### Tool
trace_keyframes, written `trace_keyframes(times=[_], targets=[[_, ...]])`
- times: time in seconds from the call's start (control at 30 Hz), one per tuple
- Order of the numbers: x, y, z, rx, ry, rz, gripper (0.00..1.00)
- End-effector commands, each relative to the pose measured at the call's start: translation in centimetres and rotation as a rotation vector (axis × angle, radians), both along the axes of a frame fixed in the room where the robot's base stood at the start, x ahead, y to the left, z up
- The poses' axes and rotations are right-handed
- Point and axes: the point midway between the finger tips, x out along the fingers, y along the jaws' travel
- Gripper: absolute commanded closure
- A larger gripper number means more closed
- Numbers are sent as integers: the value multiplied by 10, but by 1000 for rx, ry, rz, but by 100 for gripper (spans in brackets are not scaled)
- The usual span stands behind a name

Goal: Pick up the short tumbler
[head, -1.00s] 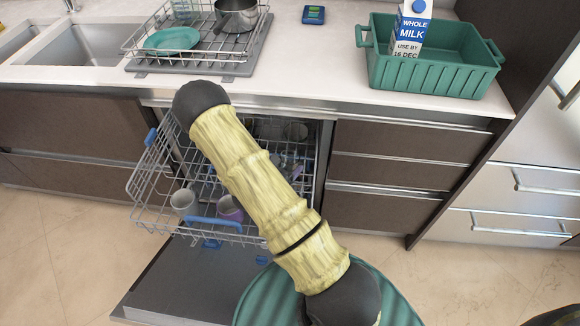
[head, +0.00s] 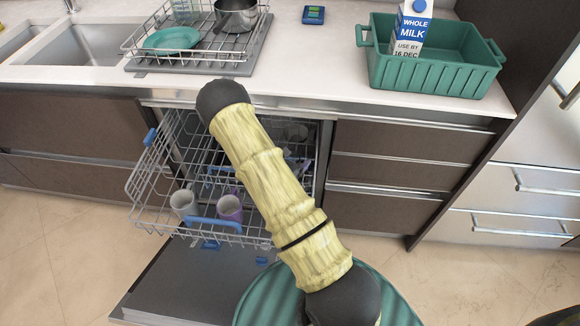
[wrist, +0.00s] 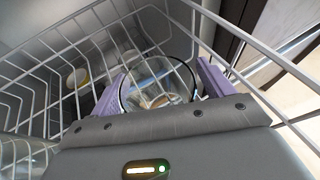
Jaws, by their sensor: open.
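A clear round glass that looks like the short tumbler (wrist: 150,70) stands in the dishwasher rack in the wrist view, its dark rim facing the camera. My gripper (wrist: 161,85) is open, with one purple finger on each side of the glass's near part. I cannot tell whether the fingers touch it.
The pulled-out rack (head: 150,180) has wire walls close around my gripper. A pale cup (head: 183,204) and a purple cup (head: 229,207) stand at its front left. The open dishwasher door (head: 190,280) lies below. The counter (head: 320,65) is above.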

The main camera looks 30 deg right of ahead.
Motion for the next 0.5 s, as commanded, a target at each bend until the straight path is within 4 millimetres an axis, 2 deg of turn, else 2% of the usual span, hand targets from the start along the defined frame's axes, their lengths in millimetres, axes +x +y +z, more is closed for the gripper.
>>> trace_keyframes(times=[0.37,0.5], targets=[[0,0,0,0,0,0,20],[0,0,0,0,0,0,47]])
